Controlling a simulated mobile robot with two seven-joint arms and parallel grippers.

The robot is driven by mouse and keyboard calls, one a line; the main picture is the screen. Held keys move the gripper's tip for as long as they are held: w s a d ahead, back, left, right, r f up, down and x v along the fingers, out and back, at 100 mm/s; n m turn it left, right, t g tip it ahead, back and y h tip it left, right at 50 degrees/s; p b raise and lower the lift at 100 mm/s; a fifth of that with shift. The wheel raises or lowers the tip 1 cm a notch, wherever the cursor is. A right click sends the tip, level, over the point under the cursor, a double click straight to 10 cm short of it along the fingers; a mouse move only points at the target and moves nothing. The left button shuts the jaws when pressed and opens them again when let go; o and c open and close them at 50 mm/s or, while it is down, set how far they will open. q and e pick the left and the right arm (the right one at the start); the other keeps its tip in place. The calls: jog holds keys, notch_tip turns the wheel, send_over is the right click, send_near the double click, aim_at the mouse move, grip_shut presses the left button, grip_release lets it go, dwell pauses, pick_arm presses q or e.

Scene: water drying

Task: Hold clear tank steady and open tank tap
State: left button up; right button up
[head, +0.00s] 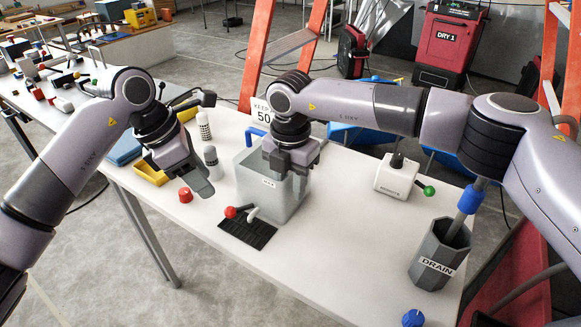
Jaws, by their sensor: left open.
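The clear tank (285,205) stands on the white table, with a small white label on its front. A tap with a red ball (231,212) and a white lever (252,214) sits low at the tank's front, above a black mat (248,234). My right gripper (292,172) points down at the tank's top and covers part of its rim. The view hides whether its fingers close on the wall. My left gripper (197,190) is open and empty, left of the tank and apart from the tap.
A red cap (185,195), grey bottle (211,162) and yellow tray (150,172) are near my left gripper. A white box with a green knob (428,190) and a grey DRAIN container (437,262) stand to the right. The table's front is mostly clear.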

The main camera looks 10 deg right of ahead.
jog(key=shift+f, duration=0.95)
grip_shut()
dwell(0.7)
